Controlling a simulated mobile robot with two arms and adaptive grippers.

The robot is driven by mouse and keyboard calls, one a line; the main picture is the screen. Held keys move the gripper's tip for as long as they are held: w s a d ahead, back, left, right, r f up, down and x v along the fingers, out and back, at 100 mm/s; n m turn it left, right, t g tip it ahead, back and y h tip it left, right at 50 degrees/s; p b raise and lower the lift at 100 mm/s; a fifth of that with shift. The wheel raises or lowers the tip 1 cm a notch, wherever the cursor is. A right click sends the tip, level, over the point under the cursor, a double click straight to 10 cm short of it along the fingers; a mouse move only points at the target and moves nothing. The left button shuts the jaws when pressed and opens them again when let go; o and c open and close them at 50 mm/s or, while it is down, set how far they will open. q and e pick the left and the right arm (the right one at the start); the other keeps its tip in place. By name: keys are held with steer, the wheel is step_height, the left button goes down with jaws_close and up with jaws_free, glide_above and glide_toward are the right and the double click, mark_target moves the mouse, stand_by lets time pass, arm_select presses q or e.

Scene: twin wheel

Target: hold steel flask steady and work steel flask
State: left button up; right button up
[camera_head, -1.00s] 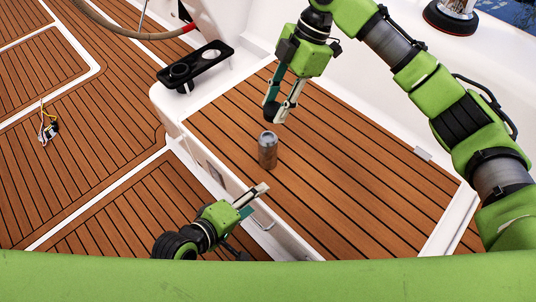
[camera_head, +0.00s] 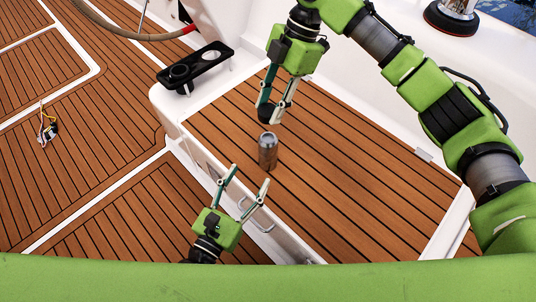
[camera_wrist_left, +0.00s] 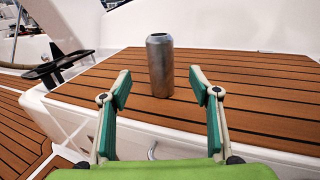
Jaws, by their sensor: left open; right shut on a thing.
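The steel flask (camera_head: 268,152) stands upright on the raised teak deck. In the left wrist view the flask (camera_wrist_left: 160,68) is ahead, between and beyond my fingertips, with a dark round opening on top. My left gripper (camera_head: 250,177) is open and empty, in front of the flask and apart from it; its spread fingers also show in the left wrist view (camera_wrist_left: 160,85). My right gripper (camera_head: 271,116) points down just above and behind the flask in the head view, shut on a small dark piece between its fingertips. I cannot tell exactly what that piece is.
A black cup holder tray (camera_head: 197,66) sits at the deck's left corner. A metal handle (camera_head: 252,211) is on the white front side. A steering wheel (camera_head: 140,35) is upper left. A small tangle of wires (camera_head: 47,125) lies on the lower deck. The teak around the flask is clear.

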arm_select(q)
steer(key=shift+w, duration=0.15)
steer(key=x, duration=1.1)
steer(key=shift+w+d, duration=0.25)
steer(key=shift+w, duration=0.05)
jaws_close()
arm_select(e)
glide_above(271, 136)
steer(key=shift+f, duration=2.5)
